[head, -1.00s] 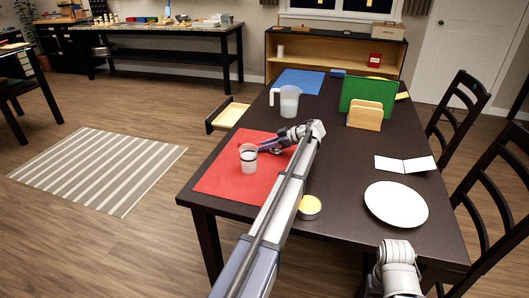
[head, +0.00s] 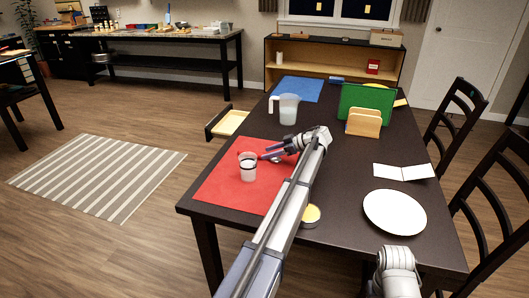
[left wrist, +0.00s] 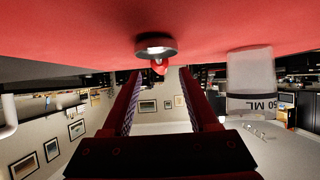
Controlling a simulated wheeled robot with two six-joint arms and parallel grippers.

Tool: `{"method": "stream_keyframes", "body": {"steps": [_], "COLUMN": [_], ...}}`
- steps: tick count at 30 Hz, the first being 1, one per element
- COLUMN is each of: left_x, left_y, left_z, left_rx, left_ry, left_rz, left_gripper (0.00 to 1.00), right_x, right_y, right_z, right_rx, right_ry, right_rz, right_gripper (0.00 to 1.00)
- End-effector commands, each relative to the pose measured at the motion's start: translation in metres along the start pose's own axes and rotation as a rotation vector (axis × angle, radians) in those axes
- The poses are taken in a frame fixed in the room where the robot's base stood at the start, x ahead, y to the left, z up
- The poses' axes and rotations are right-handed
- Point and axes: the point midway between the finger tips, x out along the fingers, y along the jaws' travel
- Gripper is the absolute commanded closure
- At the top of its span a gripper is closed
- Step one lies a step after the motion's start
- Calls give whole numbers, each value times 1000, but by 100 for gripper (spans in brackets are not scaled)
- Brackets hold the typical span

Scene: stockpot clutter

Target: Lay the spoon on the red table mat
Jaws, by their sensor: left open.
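My left gripper (head: 268,152) is just over the mat beside the spoon. In the left wrist view its fingers (left wrist: 158,76) are spread, with the spoon beyond the gap and nothing clearly between them. Most of the spoon's handle cannot be made out. My right gripper is out of view.
A clear beaker (head: 248,167) stands on the mat close to my left gripper; it also shows in the left wrist view (left wrist: 250,80). A jug (head: 288,108), yellow-topped tin (head: 310,214), white plate (head: 394,212), open booklet (head: 404,172) and wooden holder (head: 364,123) stand around the table.

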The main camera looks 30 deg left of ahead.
Motion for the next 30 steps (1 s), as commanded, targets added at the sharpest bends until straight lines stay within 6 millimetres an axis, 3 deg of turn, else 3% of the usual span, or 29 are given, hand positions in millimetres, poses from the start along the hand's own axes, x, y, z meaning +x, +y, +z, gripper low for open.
{"method": "stream_keyframes", "body": {"steps": [3,12,18,30], "left_x": [-30,-79,-90,-94], "left_y": [1,1,0,-5], "left_z": [-5,-3,-1,0], "left_rx": [2,1,0,19], "left_ry": [0,0,0,-9], "left_rz": [2,0,-1,3], "left_gripper": [40,40,40,40], "right_x": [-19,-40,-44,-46], "right_y": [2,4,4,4], "right_z": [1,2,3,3], "right_rx": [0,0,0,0], "right_ry": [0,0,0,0], "right_rz": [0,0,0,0], "right_gripper": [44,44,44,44]}}
